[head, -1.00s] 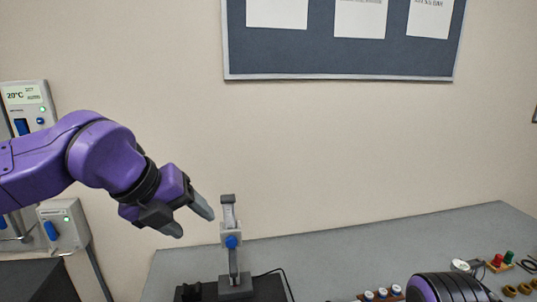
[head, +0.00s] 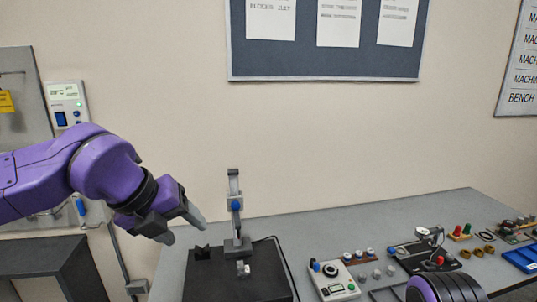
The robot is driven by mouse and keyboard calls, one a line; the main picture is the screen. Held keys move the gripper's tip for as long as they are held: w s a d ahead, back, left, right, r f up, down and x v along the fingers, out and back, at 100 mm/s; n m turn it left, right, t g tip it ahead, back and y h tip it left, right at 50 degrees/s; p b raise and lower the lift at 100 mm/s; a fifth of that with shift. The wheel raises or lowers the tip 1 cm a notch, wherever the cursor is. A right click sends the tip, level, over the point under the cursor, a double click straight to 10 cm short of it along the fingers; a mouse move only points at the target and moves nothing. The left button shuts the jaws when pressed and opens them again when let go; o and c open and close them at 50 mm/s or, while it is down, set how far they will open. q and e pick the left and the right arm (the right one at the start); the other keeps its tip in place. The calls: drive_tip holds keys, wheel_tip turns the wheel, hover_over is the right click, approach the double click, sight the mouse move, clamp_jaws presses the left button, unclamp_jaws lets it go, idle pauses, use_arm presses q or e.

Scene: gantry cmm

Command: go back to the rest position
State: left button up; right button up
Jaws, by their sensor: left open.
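My left gripper (head: 182,225) is open and empty, held in the air left of the grey stand. Its purple arm (head: 95,170) comes in from the left edge. My right arm (head: 447,288) shows only as a purple and black part at the bottom edge; its gripper is out of view.
A grey stand with a blue knob (head: 236,206) rises from a black base (head: 225,278) on the grey bench (head: 330,222). A control box (head: 333,279) with buttons and several small parts lie to the right. A dark cabinet (head: 40,262) is at lower left.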

use_arm(q)
drive_tip(key=a+f+m+g+y, duration=0.1)
drive_tip(key=a+f+m+y, duration=0.25)
drive_tip(key=f, duration=0.75)
drive_tip(key=s+a+f+m+y, duration=0.15)
drive_tip(key=f+m, duration=0.25)
drive_tip(key=f, duration=0.7)
drive_tip(key=a+f+m+g+y, duration=0.1)
drive_tip(key=a+f+m+y, duration=0.2)
drive_tip(key=f, duration=0.7)
drive_tip(key=s+a+f+m+h, duration=0.1)
drive_tip(key=s+a+f+m, duration=0.2)
drive_tip(key=s+f+m, duration=0.75)
drive_tip(key=s+a+f+m, duration=0.4)
drive_tip(key=s+f+m, duration=0.4)
drive_tip(key=s+m, duration=0.4)
wheel_tip(320, 180, down, 15)
drive_tip(key=s+b, duration=0.1)
drive_tip(key=b, duration=1.3)
drive_tip(key=shift+d+n+b, duration=0.25)
drive_tip(key=shift+n+b, duration=0.05)
drive_tip(key=shift+n, duration=0.1)
use_arm(e)
wheel_tip(320, 180, down, 15)
drive_tip(key=shift+w, duration=0.45)
